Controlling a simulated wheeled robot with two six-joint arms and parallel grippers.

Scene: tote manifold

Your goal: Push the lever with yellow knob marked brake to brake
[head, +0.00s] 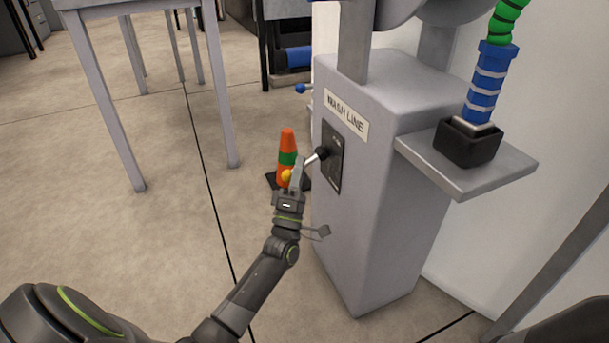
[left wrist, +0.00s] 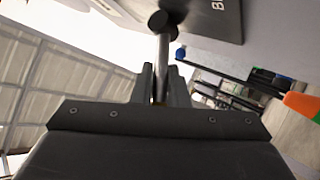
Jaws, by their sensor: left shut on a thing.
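The lever with a yellow knob (head: 287,175) sticks out from a dark plate (head: 332,157) on the side of the grey cabinet marked WASH LINE. Its metal shaft (head: 312,159) runs from a black pivot down to the knob. My left gripper (head: 294,180) is shut on the lever at its knob end. In the left wrist view the shaft (left wrist: 162,62) runs down between the two fingers (left wrist: 160,88), and the knob is mostly hidden there. The dark plate (left wrist: 215,18) shows only part of its lettering. My right gripper is not in view.
The grey cabinet (head: 375,215) stands close to the right of my left gripper. An orange and green cone (head: 287,143) stands on the floor behind it. A shelf (head: 500,170) juts out at right, with a black holder (head: 467,143). Open floor lies at left.

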